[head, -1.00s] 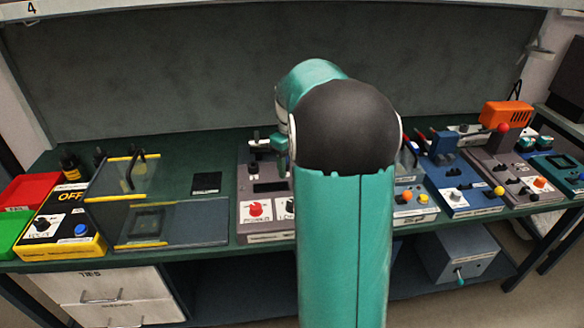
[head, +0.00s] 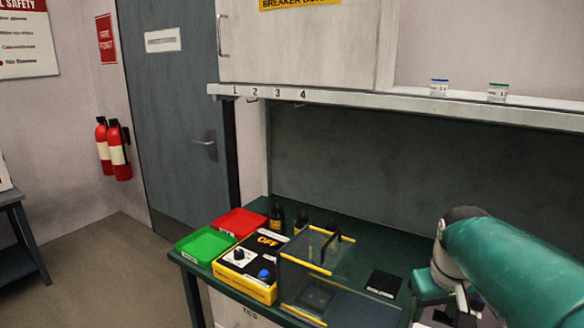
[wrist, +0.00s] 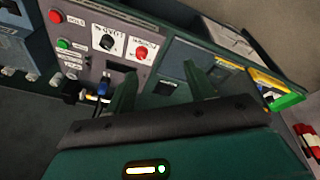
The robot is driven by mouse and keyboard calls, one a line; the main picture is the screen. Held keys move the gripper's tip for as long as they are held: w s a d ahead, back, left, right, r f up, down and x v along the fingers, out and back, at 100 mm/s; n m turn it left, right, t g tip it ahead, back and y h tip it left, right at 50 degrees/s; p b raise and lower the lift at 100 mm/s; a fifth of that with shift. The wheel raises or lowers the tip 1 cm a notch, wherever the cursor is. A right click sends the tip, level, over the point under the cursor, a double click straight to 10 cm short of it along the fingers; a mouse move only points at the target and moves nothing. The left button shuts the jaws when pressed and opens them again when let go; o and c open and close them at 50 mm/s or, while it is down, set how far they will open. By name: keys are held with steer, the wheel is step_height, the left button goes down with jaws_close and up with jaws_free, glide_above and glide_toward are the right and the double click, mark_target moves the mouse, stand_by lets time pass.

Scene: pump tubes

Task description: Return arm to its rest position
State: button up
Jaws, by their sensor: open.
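My teal arm (head: 515,265) reaches in from the right edge of the head view, over the right part of the bench. My gripper (wrist: 160,72) shows in the wrist view with its two dark green fingers apart and nothing between them. A grey control panel (wrist: 75,55) with red and green buttons and knobs lies beyond the fingers there. In the head view the arm's end is at the lower right, partly cut off, and the fingers are not clear.
The green bench (head: 375,240) holds a red tray (head: 239,222), a green tray (head: 205,244), a yellow-edged control box (head: 245,284) and a clear case (head: 315,265). A shelf edge (head: 400,103) overhangs the bench. Fire extinguishers (head: 118,150) hang beside the door (head: 175,110).

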steer(key=s+a+t+y, duration=0.1)
steer(key=s+a+t, duration=0.2)
steer(key=s+a, duration=0.8)
steer(key=shift+s+a+f, duration=0.2)
steer(key=shift+a+f, duration=0.25)
steer(key=shift+a, duration=0.2)
